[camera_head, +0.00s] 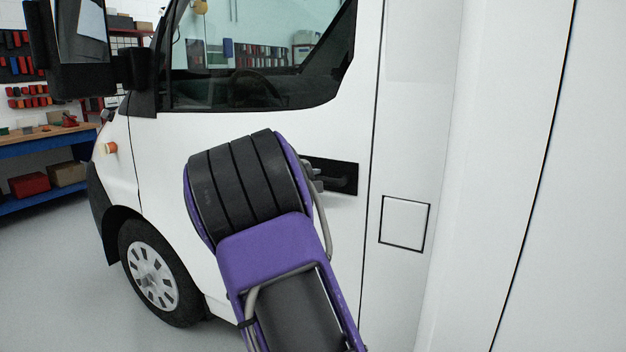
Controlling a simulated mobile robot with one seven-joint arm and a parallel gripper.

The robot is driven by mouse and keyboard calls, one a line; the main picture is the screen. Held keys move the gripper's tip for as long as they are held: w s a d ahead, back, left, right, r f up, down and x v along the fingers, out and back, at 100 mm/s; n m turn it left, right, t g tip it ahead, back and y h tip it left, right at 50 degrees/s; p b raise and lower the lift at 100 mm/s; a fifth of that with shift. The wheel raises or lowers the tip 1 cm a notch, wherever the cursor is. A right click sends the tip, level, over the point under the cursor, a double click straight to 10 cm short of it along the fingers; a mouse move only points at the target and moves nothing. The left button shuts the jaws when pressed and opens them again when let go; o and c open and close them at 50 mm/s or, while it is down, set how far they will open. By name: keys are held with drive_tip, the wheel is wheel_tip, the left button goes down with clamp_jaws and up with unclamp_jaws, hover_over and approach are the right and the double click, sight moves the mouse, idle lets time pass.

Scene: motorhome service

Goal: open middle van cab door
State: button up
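The white van cab door (165,160) fills the middle of the head view, with its window above. Its rear seam looks narrow and even, so the door appears shut. The black door handle (345,180) sits in a dark recess near the door's rear edge. My purple and black arm reaches up across the door and hides part of it. My gripper (316,178) shows only as a small grey part at the left end of the handle. The arm hides most of it, and I cannot tell whether its fingers touch or grip the handle.
A black side mirror (82,50) juts out at the upper left. The front wheel (155,275) stands below the door's front end. A square flap (404,222) is on the body panel right of the door. A workbench (45,140) stands at the far left, with open grey floor before it.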

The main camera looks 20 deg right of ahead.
clamp_jaws()
idle(1.0)
